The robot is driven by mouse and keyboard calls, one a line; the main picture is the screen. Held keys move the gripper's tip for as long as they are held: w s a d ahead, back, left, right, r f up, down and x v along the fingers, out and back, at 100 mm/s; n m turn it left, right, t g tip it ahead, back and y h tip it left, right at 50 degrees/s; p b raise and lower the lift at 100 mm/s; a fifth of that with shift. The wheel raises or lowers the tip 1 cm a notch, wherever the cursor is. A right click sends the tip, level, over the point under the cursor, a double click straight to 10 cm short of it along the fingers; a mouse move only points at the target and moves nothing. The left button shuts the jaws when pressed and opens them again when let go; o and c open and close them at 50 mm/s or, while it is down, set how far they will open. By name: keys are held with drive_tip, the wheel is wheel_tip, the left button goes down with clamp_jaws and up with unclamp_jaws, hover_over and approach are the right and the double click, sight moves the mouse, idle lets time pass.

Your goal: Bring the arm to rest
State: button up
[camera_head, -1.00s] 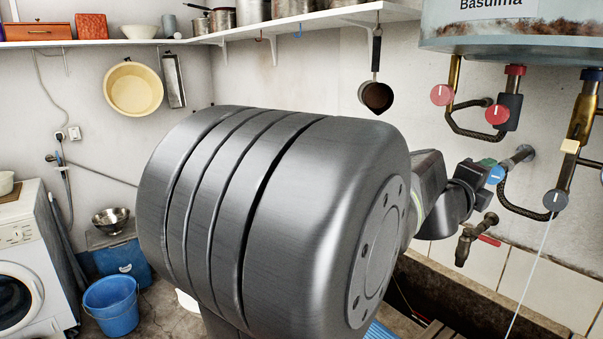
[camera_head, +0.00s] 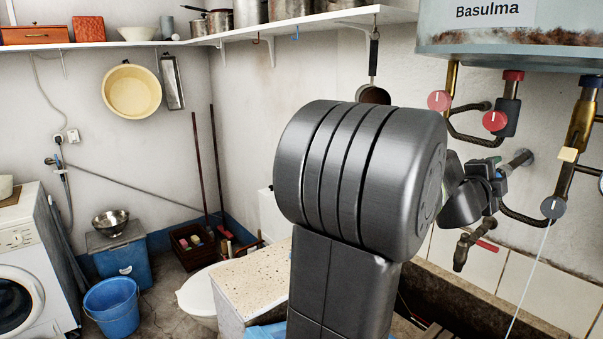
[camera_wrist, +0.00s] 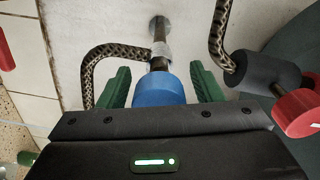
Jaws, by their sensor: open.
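In the wrist view my gripper (camera_wrist: 160,84) is open, with a green finger on each side of a round blue knob (camera_wrist: 159,91). The knob sits on a short pipe from the wall, close to the palm. I cannot tell whether the fingers touch it. In the head view my gripper (camera_head: 497,172) is small and dark, beside the wall pipe (camera_head: 520,159), partly behind my own grey arm.
The boiler (camera_head: 510,32) hangs above, with red knobs (camera_head: 439,100) and a grey knob (camera_head: 553,207) on its pipes. A braided hose (camera_wrist: 95,65) curves close by the left finger. A brass tap (camera_head: 463,248) is below. A small pan (camera_head: 373,94) hangs behind my arm.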

drive_tip(key=n+p, duration=0.1)
drive_tip(key=n, duration=0.5)
drive_tip(key=n+p, duration=0.1)
drive_tip(key=n, duration=0.4)
drive_tip(key=shift+n+p, duration=0.3)
drive_tip(key=shift+n, duration=0.1)
drive_tip(key=shift+a, duration=0.1)
